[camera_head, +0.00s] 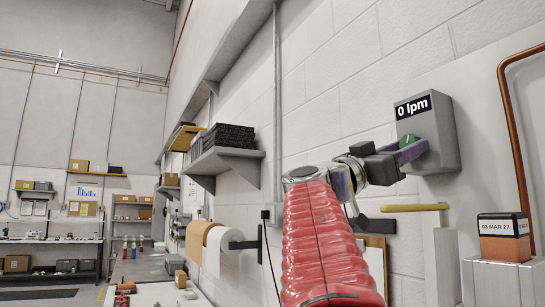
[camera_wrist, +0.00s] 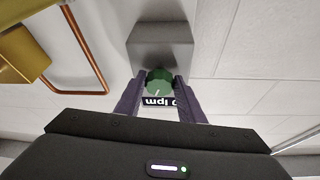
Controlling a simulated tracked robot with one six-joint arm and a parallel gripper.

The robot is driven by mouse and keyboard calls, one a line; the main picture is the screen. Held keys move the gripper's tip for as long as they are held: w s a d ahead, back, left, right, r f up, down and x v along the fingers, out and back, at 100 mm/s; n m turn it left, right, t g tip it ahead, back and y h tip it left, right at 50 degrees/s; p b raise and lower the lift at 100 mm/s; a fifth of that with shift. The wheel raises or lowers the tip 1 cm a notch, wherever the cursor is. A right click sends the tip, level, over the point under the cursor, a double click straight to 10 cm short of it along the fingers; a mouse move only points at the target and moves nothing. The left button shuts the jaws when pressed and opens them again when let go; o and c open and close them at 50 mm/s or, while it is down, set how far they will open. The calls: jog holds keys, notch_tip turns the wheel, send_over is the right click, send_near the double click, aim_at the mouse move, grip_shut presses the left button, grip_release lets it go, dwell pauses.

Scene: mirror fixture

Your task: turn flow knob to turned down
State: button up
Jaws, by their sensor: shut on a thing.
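The flow knob (camera_head: 407,141) is green and sits on the front of a grey wall box (camera_head: 444,140). The box has a dark display (camera_head: 411,106) reading "0 lpm". My gripper (camera_head: 412,151) is at the box with its purple fingers on the knob. In the wrist view the knob (camera_wrist: 159,77) is between the two fingertips, one on each side, and my gripper is shut on it. A pale pointer line on the knob faces roughly toward the display, which shows upside down there. The fingers hide the knob's sides.
A yellow lever handle (camera_head: 415,208) on a grey post is below the box. A copper pipe (camera_head: 514,140) and an orange block dated "03 MAR 27" (camera_head: 503,238) are to the right. A shelf with dark trays (camera_head: 226,137) and a paper roll (camera_head: 222,248) are left of my arm.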

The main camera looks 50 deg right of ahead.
jog(key=shift+s+n+t+h, duration=0.1)
jog(key=shift+n+t+h, duration=0.15)
jog(key=shift+n+t, duration=0.55)
jog(key=shift+n+t+h, duration=0.25)
jog(key=shift+n+t, duration=0.05)
jog(key=shift+n, duration=1)
jog(key=o, duration=1)
jog(key=shift+o, duration=0.2)
jog(key=shift+a, duration=0.15)
jog(key=v, duration=0.7)
jog(key=shift+f, duration=0.2)
jog(key=shift+a, duration=0.1)
